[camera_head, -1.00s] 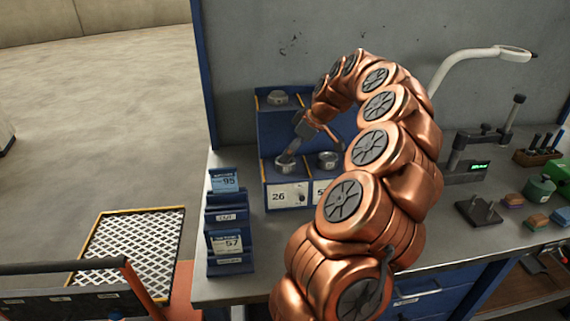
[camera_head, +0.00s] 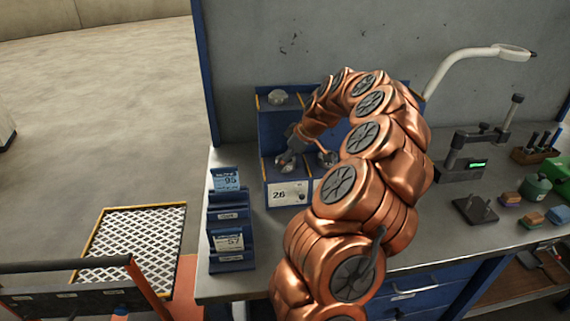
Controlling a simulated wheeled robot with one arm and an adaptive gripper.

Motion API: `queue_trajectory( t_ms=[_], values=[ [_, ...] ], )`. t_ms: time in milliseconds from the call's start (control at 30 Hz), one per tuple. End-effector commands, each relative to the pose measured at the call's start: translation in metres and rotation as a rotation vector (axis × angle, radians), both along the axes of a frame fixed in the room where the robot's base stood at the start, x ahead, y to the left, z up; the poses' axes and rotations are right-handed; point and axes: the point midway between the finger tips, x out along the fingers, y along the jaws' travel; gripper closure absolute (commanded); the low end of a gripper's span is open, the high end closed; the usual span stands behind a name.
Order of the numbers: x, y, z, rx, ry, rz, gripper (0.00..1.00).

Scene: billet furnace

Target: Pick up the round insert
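A blue rack (camera_head: 268,130) stands at the back of the bench and holds round grey metal inserts. One insert (camera_head: 278,97) sits on the upper shelf at the left. On the lower shelf, an insert (camera_head: 287,168) sits above the label reading 26, largely covered by my gripper. Another insert (camera_head: 326,159) sits to its right, partly behind my arm. My gripper (camera_head: 287,160) points down at the insert above label 26. Its fingertips are small and overlap the metal, so I cannot tell whether they touch or grip it.
A blue card holder (camera_head: 230,215) stands at the bench's front left. A metal stand (camera_head: 477,150), a dark block with pins (camera_head: 477,209) and a white lamp arm (camera_head: 470,65) are at the right. Bare bench top lies left of the rack.

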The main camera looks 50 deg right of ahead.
Motion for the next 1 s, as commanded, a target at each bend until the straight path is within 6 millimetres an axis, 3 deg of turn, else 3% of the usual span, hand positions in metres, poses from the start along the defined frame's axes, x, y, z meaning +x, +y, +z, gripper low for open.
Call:
queue_trajectory(
  t_ms=[67, 600, 1000],
  values=[
    [0.0000, 0.0001, -0.0001, 0.000, 0.000, 0.000, 0.42],
    [0.0000, 0.0000, -0.0001, 0.000, 0.000, 0.000, 0.98],
    [0.0005, -0.0003, 0.0028, -0.002, -0.002, 0.000, 1.00]
  ],
)
